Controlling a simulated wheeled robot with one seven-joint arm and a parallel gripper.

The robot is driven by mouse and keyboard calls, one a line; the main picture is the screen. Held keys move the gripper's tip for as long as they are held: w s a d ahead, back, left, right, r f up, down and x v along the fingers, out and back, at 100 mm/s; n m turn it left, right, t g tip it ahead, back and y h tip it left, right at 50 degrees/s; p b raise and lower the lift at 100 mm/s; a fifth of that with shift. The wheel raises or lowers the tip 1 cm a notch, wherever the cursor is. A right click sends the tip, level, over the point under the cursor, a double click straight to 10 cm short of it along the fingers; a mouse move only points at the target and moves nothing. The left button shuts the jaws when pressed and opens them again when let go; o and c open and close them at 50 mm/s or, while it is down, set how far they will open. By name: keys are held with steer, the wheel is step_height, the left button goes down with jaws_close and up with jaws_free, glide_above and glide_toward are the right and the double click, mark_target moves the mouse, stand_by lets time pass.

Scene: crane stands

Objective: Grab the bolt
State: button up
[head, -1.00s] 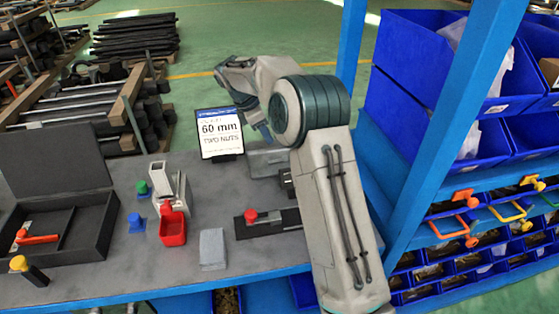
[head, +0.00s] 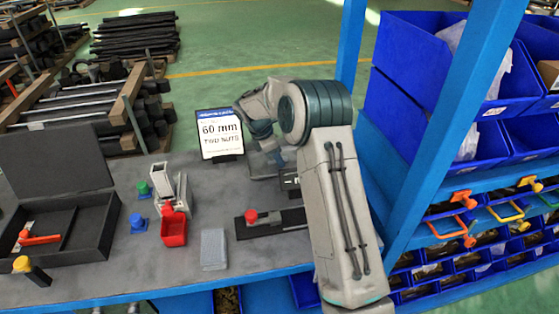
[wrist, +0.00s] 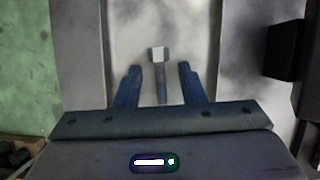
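In the wrist view, a bolt (wrist: 161,84) with a pale square head and a thin grey shaft lies in a light, shallow tray (wrist: 80,60). My gripper (wrist: 159,66) is open, with one blue finger on each side of the shaft and a gap on both sides. The bolt's head sits just beyond the fingertips. Whether the fingers are level with the bolt in height, I cannot tell. In the head view my gripper is low at the back of the table, by the grey tray (head: 262,163), and my arm hides the bolt.
A sign (head: 220,134) reading "60 mm TWO NUTS" stands just left of my gripper. A blue post (head: 440,130) rises at right.

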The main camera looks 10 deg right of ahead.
jaws_close()
stand_by(0.5)
